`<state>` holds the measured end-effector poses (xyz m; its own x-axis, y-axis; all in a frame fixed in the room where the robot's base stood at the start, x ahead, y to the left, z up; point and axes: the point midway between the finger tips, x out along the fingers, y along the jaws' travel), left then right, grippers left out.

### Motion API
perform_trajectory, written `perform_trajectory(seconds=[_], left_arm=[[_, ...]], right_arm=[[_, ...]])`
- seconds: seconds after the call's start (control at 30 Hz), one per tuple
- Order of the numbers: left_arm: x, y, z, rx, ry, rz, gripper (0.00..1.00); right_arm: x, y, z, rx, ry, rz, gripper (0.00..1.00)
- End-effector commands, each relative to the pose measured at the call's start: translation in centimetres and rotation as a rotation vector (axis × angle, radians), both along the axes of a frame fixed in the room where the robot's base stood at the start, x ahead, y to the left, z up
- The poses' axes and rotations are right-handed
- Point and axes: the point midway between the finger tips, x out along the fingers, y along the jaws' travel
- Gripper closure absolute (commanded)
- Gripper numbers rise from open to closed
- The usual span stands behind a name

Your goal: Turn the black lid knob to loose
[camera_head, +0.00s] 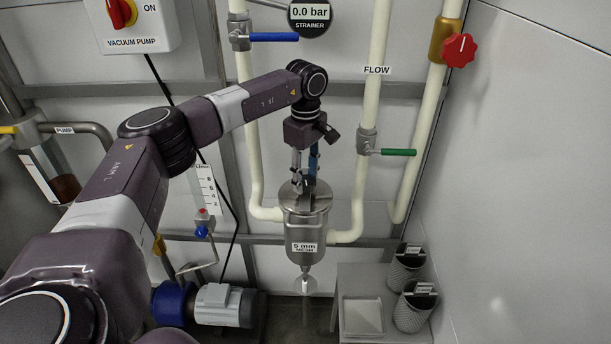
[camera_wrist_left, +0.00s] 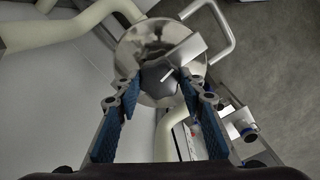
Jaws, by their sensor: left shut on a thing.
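The steel strainer pot (camera_head: 306,225), labelled "5 mm mesh", stands between the pale pipes in the head view. My left gripper (camera_head: 304,183) reaches down onto its top from above. In the left wrist view the round shiny lid (camera_wrist_left: 140,42) lies under the fingers. My left gripper (camera_wrist_left: 160,84) is shut on the dark lid knob (camera_wrist_left: 155,76), which sits between the fingertips and is partly hidden. A pale flat tab (camera_wrist_left: 186,49) and a thin pin show beside the knob. I cannot read the knob's setting. My right gripper is not in view.
A gauge sign (camera_head: 309,16) above reads 0.0 bar. A blue-handled valve (camera_head: 272,37) and a green-handled valve (camera_head: 396,152) are on the pipes near my arm. A bench with a white tray (camera_head: 362,315) and mesh baskets (camera_head: 413,310) stands at the lower right.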

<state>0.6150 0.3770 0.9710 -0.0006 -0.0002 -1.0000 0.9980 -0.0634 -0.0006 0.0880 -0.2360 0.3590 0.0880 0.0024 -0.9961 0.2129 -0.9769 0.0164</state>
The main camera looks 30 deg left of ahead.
Motion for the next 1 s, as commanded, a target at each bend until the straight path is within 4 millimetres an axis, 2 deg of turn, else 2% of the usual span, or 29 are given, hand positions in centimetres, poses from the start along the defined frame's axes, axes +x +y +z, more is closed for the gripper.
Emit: perform_trajectory(seconds=[1.0], left_arm=[[0.1,0.0,0.2,-0.001,-0.002,0.953,0.88]], right_arm=[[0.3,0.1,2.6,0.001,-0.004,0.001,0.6]])
